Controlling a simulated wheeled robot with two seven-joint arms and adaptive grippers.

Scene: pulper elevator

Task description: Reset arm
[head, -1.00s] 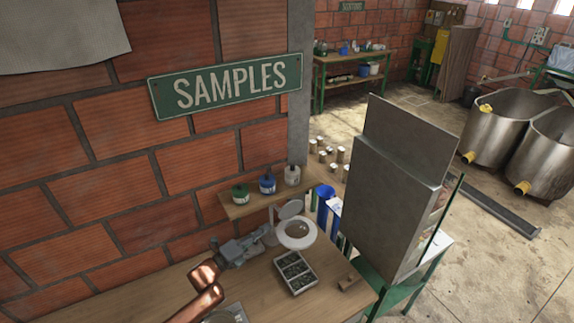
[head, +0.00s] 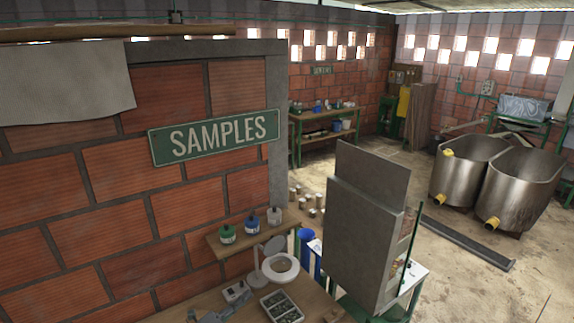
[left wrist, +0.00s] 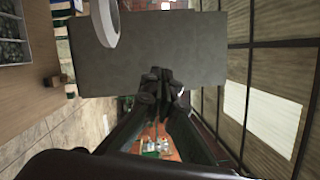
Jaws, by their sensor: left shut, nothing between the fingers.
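A large grey metal panel (left wrist: 150,48) lies beyond the fingertips in that view. My right gripper is in neither view.
A white ring lamp (head: 280,268), a small box with knobs (head: 236,292) and a sample tray (head: 282,306) stand near the gripper. The grey metal cabinet (head: 360,235) rises to the right. Jars sit on a shelf (head: 245,240) behind.

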